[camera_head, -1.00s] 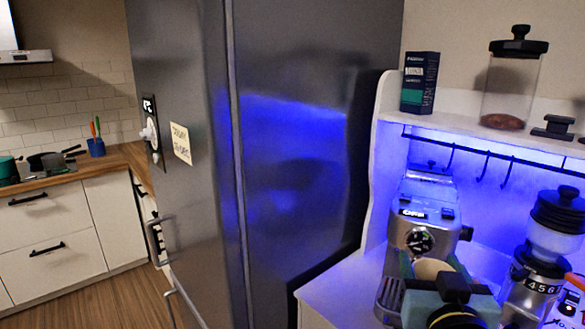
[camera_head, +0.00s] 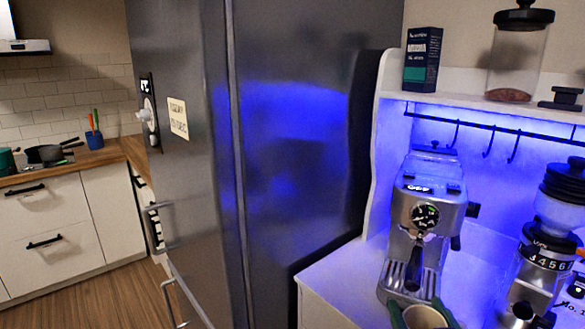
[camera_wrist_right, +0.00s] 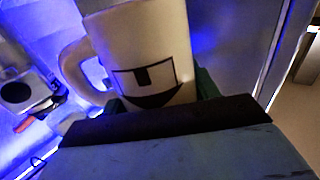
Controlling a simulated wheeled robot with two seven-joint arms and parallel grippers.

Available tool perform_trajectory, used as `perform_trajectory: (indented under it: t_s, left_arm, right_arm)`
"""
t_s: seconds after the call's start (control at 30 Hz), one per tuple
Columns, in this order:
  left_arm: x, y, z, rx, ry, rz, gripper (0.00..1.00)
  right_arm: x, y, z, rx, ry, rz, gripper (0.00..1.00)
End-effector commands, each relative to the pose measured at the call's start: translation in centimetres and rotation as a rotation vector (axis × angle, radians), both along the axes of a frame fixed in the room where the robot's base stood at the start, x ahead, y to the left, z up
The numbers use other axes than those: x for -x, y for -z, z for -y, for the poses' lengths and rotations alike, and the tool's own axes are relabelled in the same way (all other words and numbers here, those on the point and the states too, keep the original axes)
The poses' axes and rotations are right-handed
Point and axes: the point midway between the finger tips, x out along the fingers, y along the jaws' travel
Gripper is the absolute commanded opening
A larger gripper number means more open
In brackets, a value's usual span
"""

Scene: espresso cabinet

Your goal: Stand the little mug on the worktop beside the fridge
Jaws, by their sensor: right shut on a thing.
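The little mug (camera_head: 424,318) is pale and shows at the bottom edge of the head view, cut off by the frame. My right gripper (camera_head: 421,311) is shut on it, with a green finger on each side. In the right wrist view the mug (camera_wrist_right: 135,50) is white, with a dark face-like drawing, and its handle is at the left; my right gripper (camera_wrist_right: 160,95) holds it. The grey fridge (camera_head: 300,160) stands left of the white cabinet's worktop (camera_head: 335,278). The mug appears in front of the espresso machine; its height above the worktop cannot be told. My left gripper is not in view.
The espresso machine (camera_head: 428,215) and a grinder (camera_head: 548,250) stand on the white worktop. A shelf above holds a dark box (camera_head: 421,62) and a glass jar (camera_head: 515,65). The worktop's left part near the fridge is clear. A wooden counter (camera_head: 100,157) lies far left.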

Motion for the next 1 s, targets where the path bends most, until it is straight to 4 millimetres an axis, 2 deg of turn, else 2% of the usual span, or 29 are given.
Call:
perform_trajectory:
  t_s: [0.07, 0.3, 0.4, 1.0]
  left_arm:
    - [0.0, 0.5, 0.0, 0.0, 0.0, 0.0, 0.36]
    - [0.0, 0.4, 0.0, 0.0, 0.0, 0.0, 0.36]
    - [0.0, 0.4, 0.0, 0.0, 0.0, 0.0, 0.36]
    - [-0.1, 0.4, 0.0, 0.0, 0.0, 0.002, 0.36]
  right_arm:
    - [0.0, 0.7, 0.0, 0.0, 0.0, 0.001, 0.31]
    - [-0.1, 4.5, 0.0, -0.001, 0.002, -0.002, 0.31]
    - [0.0, 5.1, 0.0, 0.001, 0.001, 0.002, 0.31]
    - [0.0, 5.2, 0.0, 0.0, 0.0, 0.005, 0.31]
